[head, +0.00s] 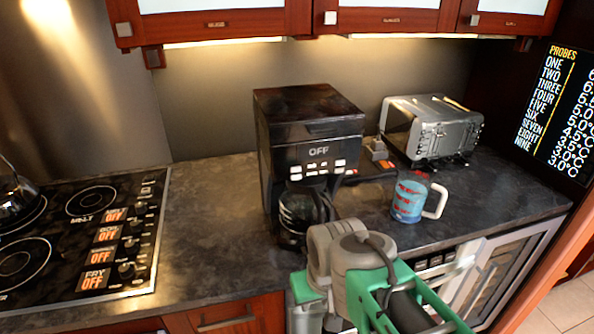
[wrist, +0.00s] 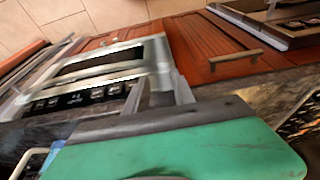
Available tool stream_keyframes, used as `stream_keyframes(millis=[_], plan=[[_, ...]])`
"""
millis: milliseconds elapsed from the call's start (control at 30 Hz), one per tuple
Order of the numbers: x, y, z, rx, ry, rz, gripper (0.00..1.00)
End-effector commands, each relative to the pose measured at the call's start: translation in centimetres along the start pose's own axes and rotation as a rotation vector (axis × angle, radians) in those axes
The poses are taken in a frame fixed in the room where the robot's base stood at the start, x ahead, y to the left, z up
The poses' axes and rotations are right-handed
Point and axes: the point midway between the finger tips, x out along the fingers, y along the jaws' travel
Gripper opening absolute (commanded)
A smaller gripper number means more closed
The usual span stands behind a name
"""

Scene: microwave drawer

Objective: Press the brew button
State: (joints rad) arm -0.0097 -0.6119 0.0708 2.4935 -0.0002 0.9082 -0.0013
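The black coffee maker (head: 283,117) stands on the dark counter in the head view. Its front panel shows the word OFF, with several small white buttons (head: 318,170) below it. Their labels are too small to read, so I cannot tell which one is the brew button. A glass carafe (head: 300,208) sits in the machine under the panel. My gripper (wrist: 162,92) shows two grey fingers with a gap between them and nothing held in the wrist view. In the head view my arm is in front of and below the coffee maker, and the fingers are hidden.
A silver toaster (head: 432,125) and a blue and red mug (head: 409,197) with a white handle stand right of the coffee maker. A stovetop (head: 75,215) is at left, with bare counter (head: 210,220) between. A built-in steel appliance (wrist: 110,65) and wooden drawers (wrist: 205,45) are below the counter.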

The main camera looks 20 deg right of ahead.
Motion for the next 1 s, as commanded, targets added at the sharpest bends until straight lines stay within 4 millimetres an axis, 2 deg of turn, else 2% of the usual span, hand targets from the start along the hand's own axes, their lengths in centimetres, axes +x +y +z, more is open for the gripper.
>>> stream_keyframes(millis=[33,333,1000], plan=[[0.0,0.0,0.0,0.0,0.0,0.0,0.25],[0.0,0.0,0.0,0.0,0.0,0.0,0.01],[0.0,0.0,0.0,0.0,0.0,0.0,0.0]])
